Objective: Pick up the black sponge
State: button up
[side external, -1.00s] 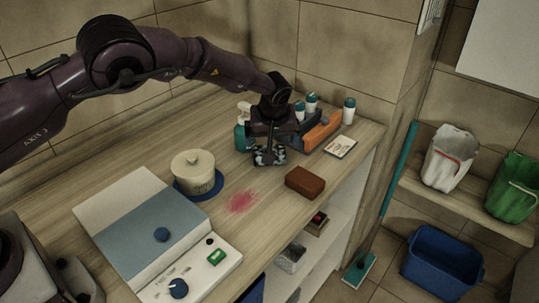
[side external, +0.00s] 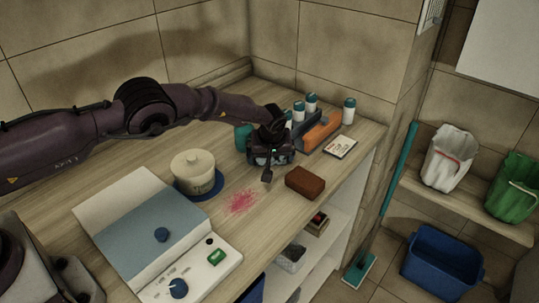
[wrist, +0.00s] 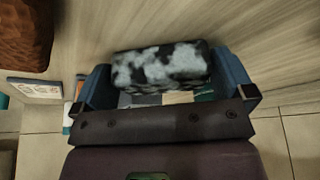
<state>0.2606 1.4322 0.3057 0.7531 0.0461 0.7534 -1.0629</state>
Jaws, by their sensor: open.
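The black sponge (wrist: 160,68), mottled with pale grey, lies on the wooden counter in the upper middle of the wrist view. My gripper (wrist: 162,101) is open, its dark parts spread to both sides of the sponge's width. I cannot tell whether either finger touches the sponge. In the side view my gripper (side external: 270,163) is low over the counter, one finger pointing down. It covers most of the sponge there.
A brown block (side external: 305,183) lies right of my gripper, with a card (side external: 340,147) behind it. An orange block (side external: 321,132) and several teal-capped bottles (side external: 349,110) stand behind. A cream pot (side external: 194,172) is at left. A red stain (side external: 241,202) marks clear counter in front.

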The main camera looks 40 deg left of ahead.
jog(key=shift+c, duration=0.2)
jog(key=c, duration=0.6)
jog(key=shift+r, duration=0.45)
jog(key=shift+s+r, duration=0.15)
jog(key=shift+s, duration=0.6)
jog(key=s, duration=0.6)
jog(key=shift+s, duration=0.4)
notch_tip(320, 180, up, 14)
jog(key=shift+w+f, duration=0.1)
